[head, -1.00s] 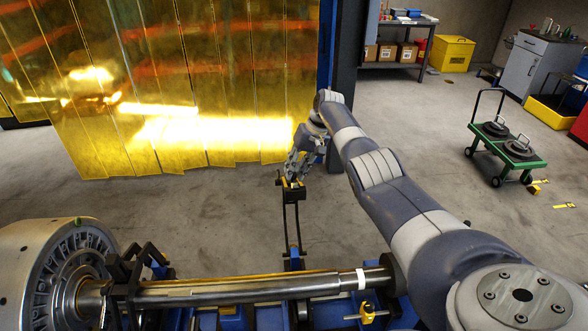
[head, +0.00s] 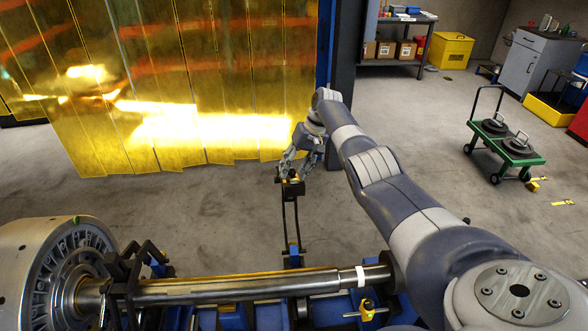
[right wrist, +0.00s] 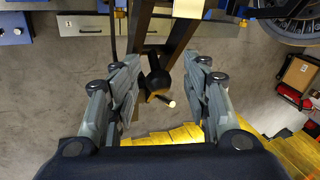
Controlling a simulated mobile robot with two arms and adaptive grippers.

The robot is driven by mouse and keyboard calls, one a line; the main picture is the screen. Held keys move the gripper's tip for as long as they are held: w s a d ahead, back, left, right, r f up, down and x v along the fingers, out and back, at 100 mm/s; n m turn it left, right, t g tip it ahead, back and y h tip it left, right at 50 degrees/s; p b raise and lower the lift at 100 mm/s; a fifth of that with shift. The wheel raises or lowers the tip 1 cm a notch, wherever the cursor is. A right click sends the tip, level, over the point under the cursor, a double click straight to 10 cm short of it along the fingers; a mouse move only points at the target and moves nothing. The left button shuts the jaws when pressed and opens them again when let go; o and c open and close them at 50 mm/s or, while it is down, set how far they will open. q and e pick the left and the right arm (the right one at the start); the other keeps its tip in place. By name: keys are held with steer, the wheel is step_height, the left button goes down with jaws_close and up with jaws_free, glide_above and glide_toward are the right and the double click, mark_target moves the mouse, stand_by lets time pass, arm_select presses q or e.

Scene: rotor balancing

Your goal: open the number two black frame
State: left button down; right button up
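A black frame (head: 284,222) is swung out from the blue machine bed, its two bars reaching over the floor toward the yellow curtain. No number on it is readable. My right gripper (head: 291,171) is at its far end. In the right wrist view my right gripper (right wrist: 160,76) is open, its fingers spread on either side of a black knob (right wrist: 157,82) at the end of the frame (right wrist: 176,42), with gaps between. A second black frame (head: 122,277) stands upright around the steel shaft (head: 240,287) at the left. My left gripper is not in view.
The large rotor (head: 38,270) sits at the left end of the shaft. A yellow strip curtain (head: 190,90) hangs behind my right gripper. A green cart (head: 520,150) with black discs stands at the right. The floor around the frame's end is clear.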

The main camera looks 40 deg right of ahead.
steer(key=v, duration=1.1)
steer(key=shift+r, duration=0.4)
steer(key=shift+f, duration=0.1)
